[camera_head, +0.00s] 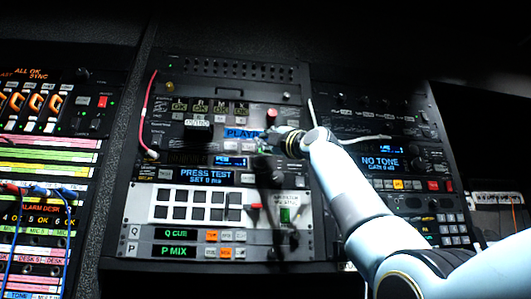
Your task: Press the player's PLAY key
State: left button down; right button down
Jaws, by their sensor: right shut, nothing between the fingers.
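The player (226,147) is a dark rack unit in the middle rack, under a blue label that begins "PLAYE" and is cut off by my gripper. A small lit blue display (230,161) sits just below its row of small keys. My right arm reaches in from the lower right. My right gripper (270,151) is small and dark, shut and empty, in front of the right part of the player's keys. A small green-lit spot (261,148) shows beside it. I cannot tell which key is PLAY or whether the gripper touches one. My left gripper is not in view.
Below are a "PRESS TEST" display (205,176), a white panel of dark square keys (187,206) and Q CUE and P MIX rows. A red cable (147,112) hangs at left. A NO TONE unit (381,163) and a pale cable (368,138) are at right.

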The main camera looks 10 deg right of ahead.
jog(key=s+b, duration=0.1)
jog(key=s, duration=0.2)
jog(key=shift+s+b, duration=0.1)
jog(key=shift+b, duration=0.25)
jog(key=shift+f, duration=0.1)
dwell(0.6)
